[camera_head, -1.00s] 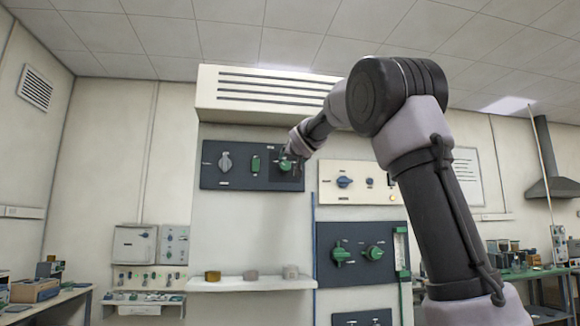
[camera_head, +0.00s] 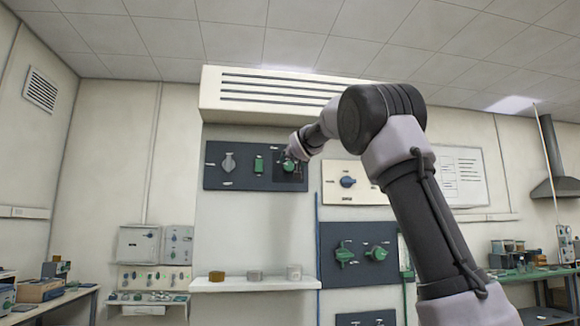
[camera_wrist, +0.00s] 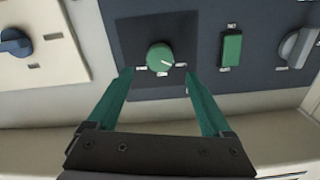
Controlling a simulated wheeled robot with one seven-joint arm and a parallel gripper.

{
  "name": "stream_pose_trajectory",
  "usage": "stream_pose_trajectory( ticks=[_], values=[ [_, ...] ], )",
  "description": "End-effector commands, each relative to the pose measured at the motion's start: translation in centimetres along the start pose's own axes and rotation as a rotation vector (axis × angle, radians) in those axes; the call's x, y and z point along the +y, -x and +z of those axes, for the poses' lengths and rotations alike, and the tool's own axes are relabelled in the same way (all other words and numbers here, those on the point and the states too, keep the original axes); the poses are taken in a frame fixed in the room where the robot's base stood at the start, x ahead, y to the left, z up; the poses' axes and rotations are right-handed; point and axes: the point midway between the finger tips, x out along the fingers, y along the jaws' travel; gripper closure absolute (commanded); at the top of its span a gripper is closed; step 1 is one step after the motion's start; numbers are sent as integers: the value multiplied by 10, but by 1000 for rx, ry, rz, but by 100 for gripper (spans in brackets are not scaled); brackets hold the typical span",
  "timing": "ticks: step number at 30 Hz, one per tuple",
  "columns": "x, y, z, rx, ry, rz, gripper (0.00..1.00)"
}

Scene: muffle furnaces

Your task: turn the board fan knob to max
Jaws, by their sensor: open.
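A round green knob (camera_head: 289,166) sits at the right end of the dark upper panel (camera_head: 222,180). Its label is too small to read, so I cannot tell if it names the board fan. In the wrist view the green knob (camera_wrist: 160,58) shows a white pointer mark toward the lower right, with small tick plates around it. My gripper (camera_wrist: 158,74) is open and empty. Its two green fingers spread to either side of the knob in the picture, with visible gaps, and I see no contact. In the head view my gripper (camera_head: 291,156) partly covers the knob's surroundings.
On the same panel are a green switch (camera_head: 259,165) and a grey knob (camera_head: 228,162). A blue knob (camera_head: 348,182) is on the cream panel to the right. Larger green knobs (camera_head: 345,255) sit below. A shelf (camera_head: 255,285) with small jars is lower left.

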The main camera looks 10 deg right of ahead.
Motion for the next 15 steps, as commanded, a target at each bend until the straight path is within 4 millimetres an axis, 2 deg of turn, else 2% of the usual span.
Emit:
stream_pose_trajectory(
  ticks=[15],
  values=[
    [1, -50, 0, 0, 1, 2, 16]
  ],
)
